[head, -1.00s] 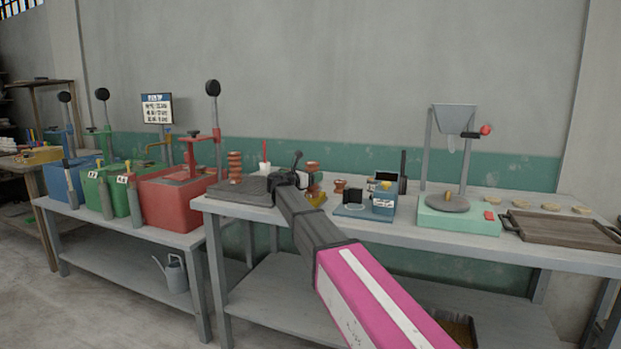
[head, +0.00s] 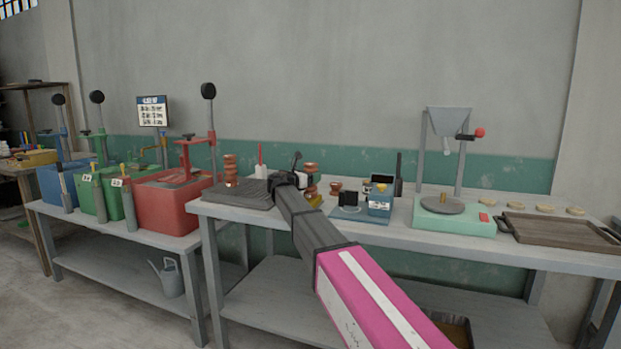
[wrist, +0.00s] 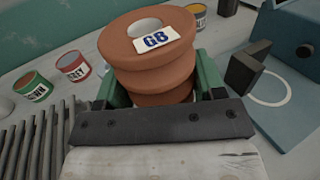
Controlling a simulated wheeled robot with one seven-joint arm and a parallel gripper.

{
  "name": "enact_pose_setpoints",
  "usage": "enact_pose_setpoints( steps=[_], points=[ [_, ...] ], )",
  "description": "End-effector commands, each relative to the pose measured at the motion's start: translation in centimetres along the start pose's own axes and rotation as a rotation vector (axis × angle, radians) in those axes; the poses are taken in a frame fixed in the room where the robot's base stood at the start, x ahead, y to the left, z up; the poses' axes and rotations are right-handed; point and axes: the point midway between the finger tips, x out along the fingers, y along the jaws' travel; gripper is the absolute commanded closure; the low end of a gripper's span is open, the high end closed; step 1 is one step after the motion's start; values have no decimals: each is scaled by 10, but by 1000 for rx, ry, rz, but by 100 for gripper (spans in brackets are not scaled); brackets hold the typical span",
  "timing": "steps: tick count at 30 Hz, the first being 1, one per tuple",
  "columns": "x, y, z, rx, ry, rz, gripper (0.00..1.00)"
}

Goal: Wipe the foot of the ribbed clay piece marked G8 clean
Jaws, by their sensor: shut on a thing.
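The ribbed clay piece marked G8 (wrist: 155,75) is orange-brown with stacked round rims and a hole in its top. Its white label with blue letters faces up in the wrist view. My gripper (wrist: 152,92) is shut on it, with a green finger on each side. In the head view my gripper (head: 287,181) is over the middle table, beside a ribbed brown piece (head: 311,180). I cannot read a mark on that piece there.
Another ribbed piece (head: 231,171) stands on a grey slatted rack (head: 240,197) at left. A black block (wrist: 244,68) stands right of the held piece, by a blue board with a white ring. Small cans (wrist: 72,66) stand behind. A turquoise scale-like machine (head: 455,222) stands farther right.

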Motion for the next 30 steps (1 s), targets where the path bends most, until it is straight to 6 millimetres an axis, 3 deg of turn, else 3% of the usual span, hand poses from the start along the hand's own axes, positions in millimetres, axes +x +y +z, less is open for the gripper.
enact_pose_setpoints(
  steps=[30],
  points=[
    [-47,-23,-1,-1,4,0,80]
  ],
)
